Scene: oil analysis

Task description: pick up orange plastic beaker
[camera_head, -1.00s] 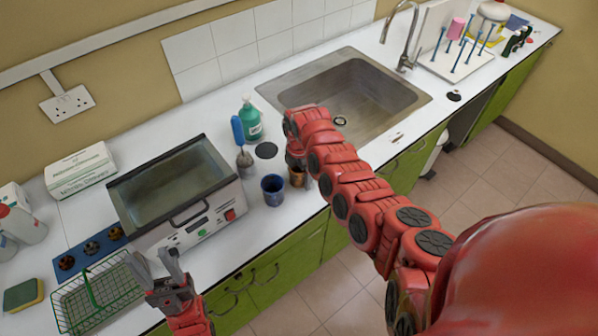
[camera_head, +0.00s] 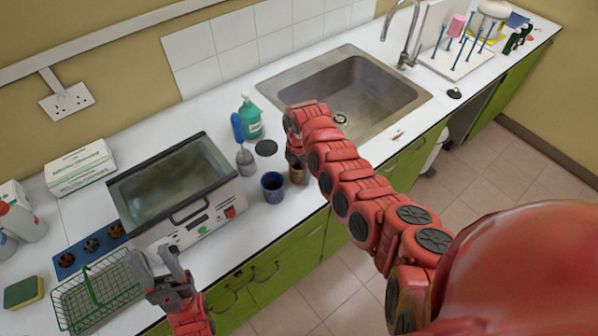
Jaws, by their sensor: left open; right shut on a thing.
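The orange-brown plastic beaker (camera_head: 298,175) stands near the counter's front edge, right of a dark blue beaker (camera_head: 273,186). My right gripper (camera_head: 297,160) is at the orange beaker from above, shut on it; the fingers are largely hidden by my own red arm. I cannot tell whether the beaker touches the counter. My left gripper (camera_head: 158,264) is open and empty, in front of the water bath and beside the green wire basket.
A water bath (camera_head: 197,222) with a dark rim stands left of the beakers. The green wire basket (camera_head: 92,296) is at lower left. The sink (camera_head: 345,92) lies behind my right arm.

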